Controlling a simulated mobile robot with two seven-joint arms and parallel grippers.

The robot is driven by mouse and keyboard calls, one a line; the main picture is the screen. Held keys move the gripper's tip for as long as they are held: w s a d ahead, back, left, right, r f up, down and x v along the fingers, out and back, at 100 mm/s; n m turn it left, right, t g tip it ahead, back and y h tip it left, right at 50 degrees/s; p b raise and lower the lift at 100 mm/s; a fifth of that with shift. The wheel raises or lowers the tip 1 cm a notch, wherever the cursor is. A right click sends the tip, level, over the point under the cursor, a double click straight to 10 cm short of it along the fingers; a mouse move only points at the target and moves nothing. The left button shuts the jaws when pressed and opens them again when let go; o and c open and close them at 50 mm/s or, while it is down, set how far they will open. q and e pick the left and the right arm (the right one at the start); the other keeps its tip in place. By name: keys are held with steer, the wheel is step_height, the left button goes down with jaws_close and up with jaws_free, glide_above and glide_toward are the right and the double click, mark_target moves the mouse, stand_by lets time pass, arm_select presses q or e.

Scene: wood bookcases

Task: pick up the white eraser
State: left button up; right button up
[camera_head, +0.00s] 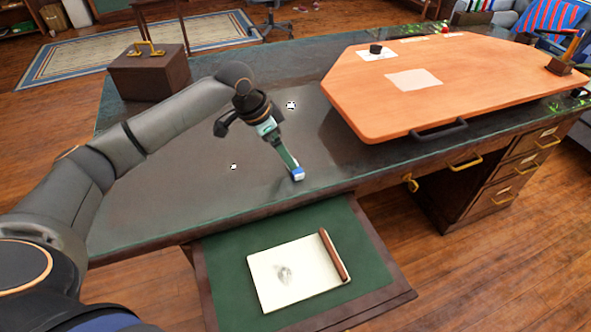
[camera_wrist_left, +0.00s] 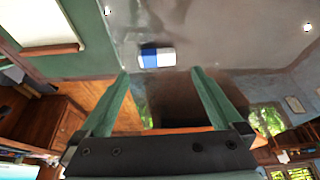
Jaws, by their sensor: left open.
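The white eraser (camera_head: 298,175) has a blue band and lies on the dark glossy desk top near its front edge. In the left wrist view the eraser (camera_wrist_left: 157,58) sits just beyond the fingertips, roughly centred between them. My left gripper (camera_head: 291,163) points down at the eraser from above and behind it. Its green fingers, also in the left wrist view (camera_wrist_left: 160,72), are spread apart with nothing between them. Whether the fingertips touch the eraser cannot be told. My right gripper is not in view.
A large orange board (camera_head: 455,95) with a black handle covers the desk's right side. A brown box (camera_head: 150,76) stands at the back left. In front, a green-lined pull-out (camera_head: 225,270) holds a white pad (camera_head: 290,275) and a brown bar. Two tiny black-and-white items lie on the desk.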

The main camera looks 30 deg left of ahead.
arm_select(q)
steer(key=shift+s+b+x, duration=0.15)
steer(key=shift+b+x, duration=0.1)
steer(key=shift+x, duration=1.3)
steer(key=shift+s+b+x, duration=0.1)
steer(key=shift+b+x, duration=0.1)
steer(key=shift+x, duration=1.4)
steer(key=c, duration=1.3)
